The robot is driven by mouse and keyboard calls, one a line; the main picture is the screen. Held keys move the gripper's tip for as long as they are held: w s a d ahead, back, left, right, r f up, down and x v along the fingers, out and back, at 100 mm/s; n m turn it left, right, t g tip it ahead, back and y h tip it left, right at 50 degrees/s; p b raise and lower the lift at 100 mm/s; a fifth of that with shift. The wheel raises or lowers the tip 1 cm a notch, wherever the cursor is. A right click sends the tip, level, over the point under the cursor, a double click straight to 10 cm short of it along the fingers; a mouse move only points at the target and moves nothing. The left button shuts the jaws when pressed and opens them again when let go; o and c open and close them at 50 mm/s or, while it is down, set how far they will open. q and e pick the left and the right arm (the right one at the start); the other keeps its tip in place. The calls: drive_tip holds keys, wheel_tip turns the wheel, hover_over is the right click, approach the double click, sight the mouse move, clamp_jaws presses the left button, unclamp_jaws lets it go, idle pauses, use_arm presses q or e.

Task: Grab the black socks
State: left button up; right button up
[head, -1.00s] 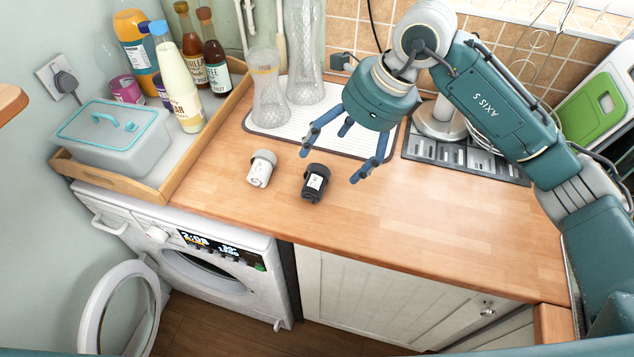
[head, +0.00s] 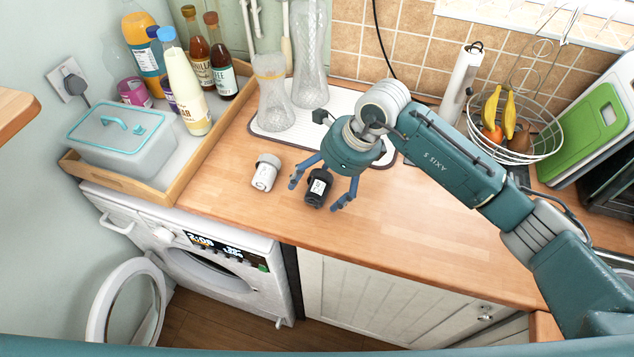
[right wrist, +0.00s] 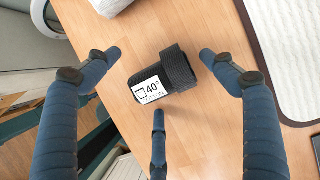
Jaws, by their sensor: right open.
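The black socks (head: 317,187) are a rolled bundle with a white label, lying on the wooden worktop. They also show in the right wrist view (right wrist: 180,70), where the label reads 40°. My right gripper (head: 322,194) is open, its blue fingers spread around the black socks from above. In the right wrist view the fingers of the right gripper (right wrist: 158,75) stand apart, with the socks between and beyond them; no finger clearly touches them. A white sock bundle (head: 265,172) lies just left of the black one. My left gripper is not in view.
A wooden tray (head: 172,190) with bottles and a grey lidded box (head: 120,145) stands at the left. Glass vases stand on a white mat (head: 262,124) behind. A wire fruit basket (head: 540,150) is at the back right. The worktop's front right is clear.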

drive_tip(key=shift+f, duration=0.25)
drive_tip(key=c, duration=1.5)
drive_tip(key=shift+w+r, duration=0.1)
drive_tip(key=shift+r, duration=0.1)
